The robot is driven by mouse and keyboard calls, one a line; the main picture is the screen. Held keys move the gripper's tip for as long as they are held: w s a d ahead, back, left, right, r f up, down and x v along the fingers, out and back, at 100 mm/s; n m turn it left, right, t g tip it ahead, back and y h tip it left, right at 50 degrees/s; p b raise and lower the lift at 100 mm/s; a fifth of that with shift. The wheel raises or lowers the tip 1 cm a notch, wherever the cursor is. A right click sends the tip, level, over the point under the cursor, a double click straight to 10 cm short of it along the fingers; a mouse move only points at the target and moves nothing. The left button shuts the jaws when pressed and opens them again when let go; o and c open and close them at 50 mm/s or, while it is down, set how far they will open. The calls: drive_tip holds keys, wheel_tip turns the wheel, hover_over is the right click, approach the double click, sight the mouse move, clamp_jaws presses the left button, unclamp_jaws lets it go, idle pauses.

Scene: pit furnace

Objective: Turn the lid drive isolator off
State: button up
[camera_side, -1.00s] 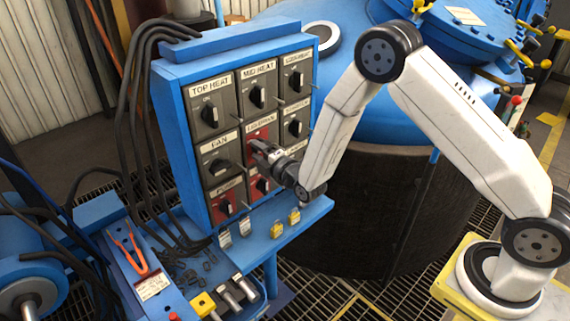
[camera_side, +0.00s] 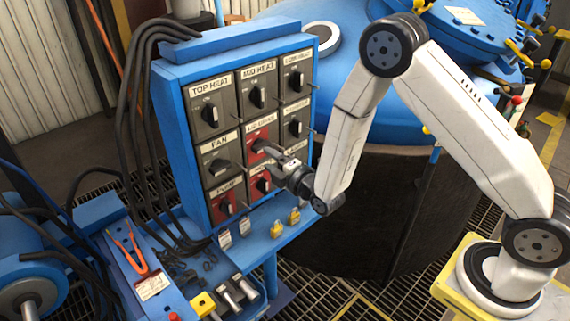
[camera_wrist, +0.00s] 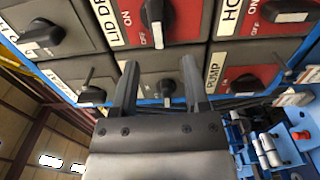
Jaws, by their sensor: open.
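The lid drive isolator (camera_side: 258,146) is the red plate with a black knob at the middle of the blue panel. In the wrist view the lid drive knob (camera_wrist: 154,12) shows at the top edge, partly cut off. My gripper (camera_side: 272,160) is in front of the panel, just right of and below this knob. In the wrist view my gripper (camera_wrist: 160,72) has its two fingers wide apart with nothing between them.
Other isolators crowd around: fan (camera_side: 216,165), pump (camera_side: 226,206), mid heat (camera_side: 258,95) and top heat (camera_side: 210,114). Thin pins stick out from the panel. A blue shelf with yellow padlocks (camera_side: 277,229) lies below. Black cables hang at the left.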

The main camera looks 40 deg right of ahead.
drive_tip(key=shift+s, duration=1.4)
drive_tip(key=s+d+r+m+g, duration=0.1)
drive_tip(key=s+d+m+g, duration=0.1)
drive_tip(key=s+m+g, duration=0.5)
drive_tip(key=s+d+r+m+g, duration=0.1)
drive_tip(key=s+d+m+g, duration=0.1)
drive_tip(key=s+m+g, duration=0.6)
drive_tip(key=s+m, duration=0.3)
drive_tip(key=s, duration=0.2)
drive_tip(key=shift+d+r, duration=0.35)
drive_tip(key=shift+r, duration=0.05)
drive_tip(key=shift+w, duration=0.1)
